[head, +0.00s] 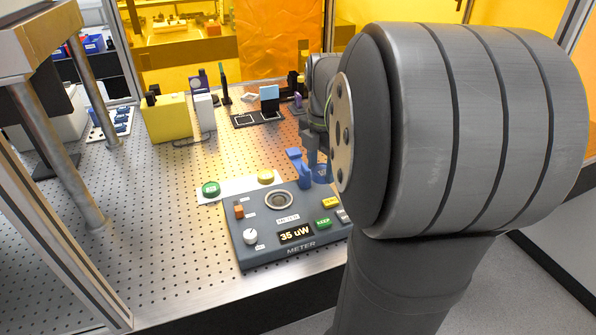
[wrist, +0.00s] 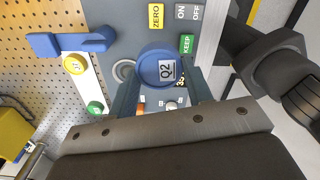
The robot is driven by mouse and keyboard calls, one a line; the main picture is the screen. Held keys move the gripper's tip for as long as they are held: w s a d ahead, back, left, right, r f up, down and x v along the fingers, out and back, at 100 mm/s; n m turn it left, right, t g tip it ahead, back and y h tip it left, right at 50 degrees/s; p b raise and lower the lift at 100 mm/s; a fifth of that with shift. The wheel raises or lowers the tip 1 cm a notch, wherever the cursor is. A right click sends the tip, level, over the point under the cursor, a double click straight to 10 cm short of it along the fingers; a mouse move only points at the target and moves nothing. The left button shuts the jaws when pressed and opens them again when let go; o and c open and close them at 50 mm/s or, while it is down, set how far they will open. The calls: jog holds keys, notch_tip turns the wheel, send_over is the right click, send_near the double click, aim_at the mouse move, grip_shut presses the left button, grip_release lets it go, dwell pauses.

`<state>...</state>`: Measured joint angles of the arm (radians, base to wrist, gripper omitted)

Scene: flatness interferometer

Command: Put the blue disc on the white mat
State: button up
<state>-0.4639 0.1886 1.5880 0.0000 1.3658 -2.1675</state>
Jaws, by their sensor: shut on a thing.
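The blue disc (wrist: 158,66), labelled "02", is held between the two fingers of my gripper (wrist: 163,80) in the wrist view. My gripper is shut on it, and the disc hides part of the meter's face behind it. In the head view the blue disc (head: 321,173) shows beside the meter's far right corner, partly hidden by my arm. The white mat (head: 236,187) lies behind the meter, with a green disc (head: 210,188) at its left and a yellow disc (head: 265,177) further right. The held disc is to the right of both.
The grey meter (head: 263,255) reads 35 uW and has a round port (head: 279,199) on top. A blue upright piece (head: 299,168) stands between the yellow disc and the held disc. A yellow box (head: 167,118) stands further back. The perforated table left of the meter is clear.

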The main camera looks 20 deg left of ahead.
jog(key=shift+w+r, duration=0.15)
jog(key=shift+w, duration=0.05)
jog(key=w+a+f+m, duration=0.1)
jog(key=w+a+f, duration=0.15)
jog(key=a, duration=0.45)
jog(key=w+a+f, duration=0.1)
jog(key=w+a, duration=0.2)
jog(key=a, duration=0.5)
send_over(238, 186)
jog(key=f, duration=0.7)
jog(key=shift+d, duration=0.25)
jog(key=shift+a+f, duration=0.1)
jog(key=shift+a, duration=0.05)
jog(key=shift+f, duration=1.95)
jog(key=shift+f, duration=0.1)
jog(key=o, duration=1)
